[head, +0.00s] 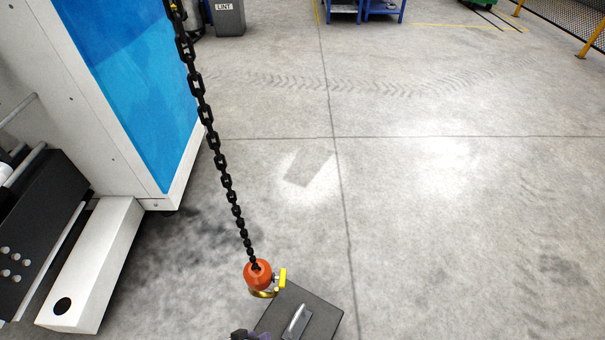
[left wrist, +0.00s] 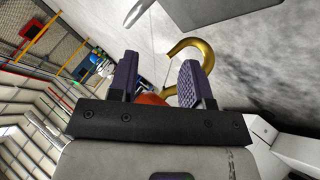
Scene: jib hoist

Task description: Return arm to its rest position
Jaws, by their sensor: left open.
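A black chain (head: 219,160) hangs down to an orange hook block (head: 257,275) with a yellow tab (head: 282,278). In the left wrist view the gold hook (left wrist: 207,55) curves up behind the right-hand finger, and part of the orange block (left wrist: 152,99) shows between the fingers. The hook looks empty. A dark grey box (head: 322,312) with a silver handle (head: 297,321) is beside the hook; it also shows at the top of the left wrist view (left wrist: 205,12).
A white machine with a blue panel (head: 135,75) stands at the left, with a white beam-like part (head: 95,265) low in front. A grey bin marked LINT (head: 229,20) and blue stands (head: 384,10) are at the back. The concrete floor (head: 450,230) at right is clear.

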